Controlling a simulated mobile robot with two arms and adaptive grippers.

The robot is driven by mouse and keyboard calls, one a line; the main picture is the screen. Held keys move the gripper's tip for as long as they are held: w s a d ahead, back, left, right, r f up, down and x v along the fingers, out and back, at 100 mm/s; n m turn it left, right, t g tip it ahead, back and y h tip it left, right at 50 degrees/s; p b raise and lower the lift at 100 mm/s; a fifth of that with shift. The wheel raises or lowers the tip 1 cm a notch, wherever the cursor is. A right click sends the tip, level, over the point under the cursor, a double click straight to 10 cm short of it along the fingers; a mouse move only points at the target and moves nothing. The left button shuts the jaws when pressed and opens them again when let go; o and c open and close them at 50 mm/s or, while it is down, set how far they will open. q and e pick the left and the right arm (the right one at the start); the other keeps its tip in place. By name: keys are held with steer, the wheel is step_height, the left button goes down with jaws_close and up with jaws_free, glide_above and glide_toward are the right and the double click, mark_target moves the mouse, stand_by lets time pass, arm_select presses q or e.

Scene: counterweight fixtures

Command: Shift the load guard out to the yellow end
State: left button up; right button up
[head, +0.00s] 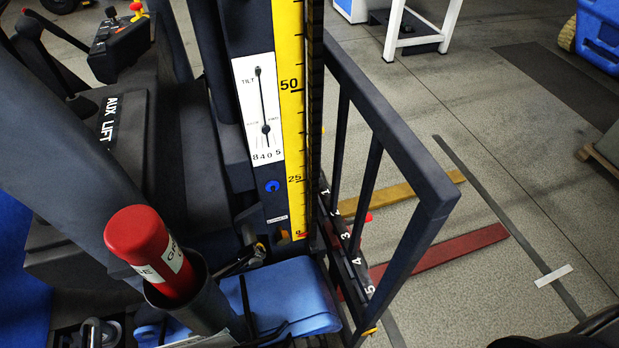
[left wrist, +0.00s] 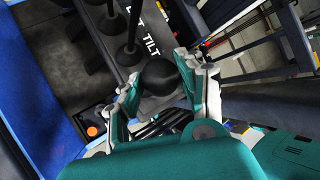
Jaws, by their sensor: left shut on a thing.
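The load guard (head: 393,130) is a dark barred frame on the front of the mast in the head view. Along its foot runs a rail (head: 357,262) numbered 1 to 5. A red piece (head: 368,217) shows near 2 and 3. A yellow bar (head: 400,196) lies by the low-number end and a red bar (head: 440,252) by the high-number end. In the left wrist view my left gripper (left wrist: 162,88) is shut on a black ball knob (left wrist: 160,75) beside levers marked LIFT and TILT. The held knob's own label is hidden. My right gripper is not in view.
A yellow height scale (head: 290,100) and a white tilt dial (head: 260,110) stand on the mast. A red cylinder (head: 150,250) sits in a tube at front left. Other levers (left wrist: 128,52) stand close to my left gripper. Open floor lies right of the guard.

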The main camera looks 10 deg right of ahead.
arm_select(q)
steer(key=a, duration=0.2)
steer(key=a+f+b, duration=0.1)
steer(key=shift+s+a, duration=0.2)
steer(key=shift+a, duration=0.2)
stand_by(1.5)
steer(key=shift+f, duration=0.1)
stand_by(1.8)
steer(key=d+p, duration=0.1)
steer(key=d, duration=0.1)
steer(key=d+r+p, duration=0.1)
steer(key=d, duration=0.1)
steer(key=d+p, duration=0.2)
steer(key=shift+w+r, duration=0.2)
steer(key=shift+w, duration=0.15)
steer(key=shift+w+r, duration=0.1)
steer(key=shift+r, duration=0.05)
